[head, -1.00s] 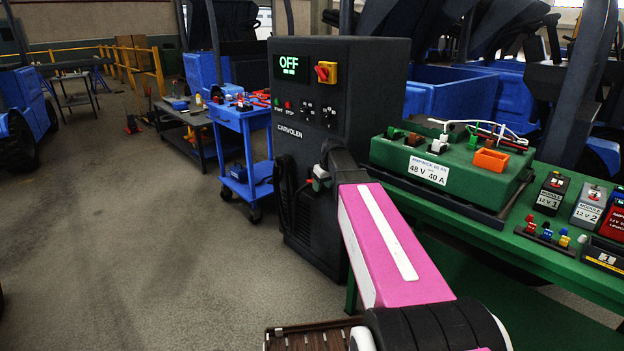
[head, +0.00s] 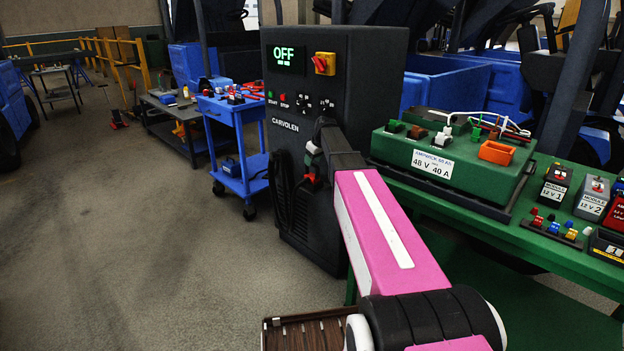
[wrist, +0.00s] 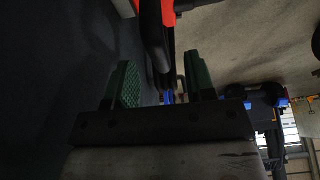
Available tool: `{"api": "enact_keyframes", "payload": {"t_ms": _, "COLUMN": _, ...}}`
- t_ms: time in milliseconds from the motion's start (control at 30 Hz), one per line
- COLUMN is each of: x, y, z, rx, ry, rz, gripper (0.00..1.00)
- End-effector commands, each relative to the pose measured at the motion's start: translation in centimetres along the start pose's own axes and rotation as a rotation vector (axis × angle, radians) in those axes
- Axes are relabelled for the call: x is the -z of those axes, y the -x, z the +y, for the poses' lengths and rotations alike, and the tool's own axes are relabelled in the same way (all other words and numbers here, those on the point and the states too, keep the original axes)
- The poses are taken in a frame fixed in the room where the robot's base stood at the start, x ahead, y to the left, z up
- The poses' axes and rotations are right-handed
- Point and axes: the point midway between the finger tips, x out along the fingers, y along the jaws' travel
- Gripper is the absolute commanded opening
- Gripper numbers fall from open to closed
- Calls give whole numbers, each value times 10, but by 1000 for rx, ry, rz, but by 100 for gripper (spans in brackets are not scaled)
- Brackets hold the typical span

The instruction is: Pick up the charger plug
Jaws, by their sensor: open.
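The charger plug (head: 312,181) shows as a small red and black piece against the side of the dark charger cabinet, partly hidden by my arm. In the wrist view its red part (wrist: 168,12) and a black body lie at the top, ahead of the gap between my fingers. My gripper (wrist: 165,80) is open, with green-padded fingers apart and nothing held. In the head view, my gripper is mostly hidden behind my wrist, beside the cabinet; a small green and white piece (head: 313,150) shows just above the plug. I cannot tell whether the fingers touch the plug.
The charger cabinet (head: 345,85) shows OFF on its screen and has a black cable coiled at its side. A green bench (head: 560,255) with a green battery (head: 440,165) and modules stands right. A blue cart (head: 235,120) stands left. Open floor lies front left.

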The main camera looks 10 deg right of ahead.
Motion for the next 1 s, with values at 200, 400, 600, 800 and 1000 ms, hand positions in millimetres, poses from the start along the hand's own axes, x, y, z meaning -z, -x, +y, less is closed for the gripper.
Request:
{"api": "enact_keyframes", "payload": {"t_ms": 200, "x": -3, "y": -28, "z": 0, "rx": 1, "ry": 0, "rz": -1, "gripper": 50}}
{"api": "enact_keyframes", "payload": {"t_ms": 400, "x": -3, "y": -47, "z": 1, "rx": 0, "ry": 0, "rz": 0, "gripper": 50}}
{"api": "enact_keyframes", "payload": {"t_ms": 600, "x": -3, "y": -47, "z": 0, "rx": 0, "ry": 0, "rz": 0, "gripper": 46}}
{"api": "enact_keyframes", "payload": {"t_ms": 800, "x": -3, "y": -47, "z": 0, "rx": 0, "ry": 0, "rz": 0, "gripper": 0}}
{"api": "enact_keyframes", "payload": {"t_ms": 1000, "x": -3, "y": -46, "z": 0, "rx": 0, "ry": 0, "rz": 1, "gripper": 0}}
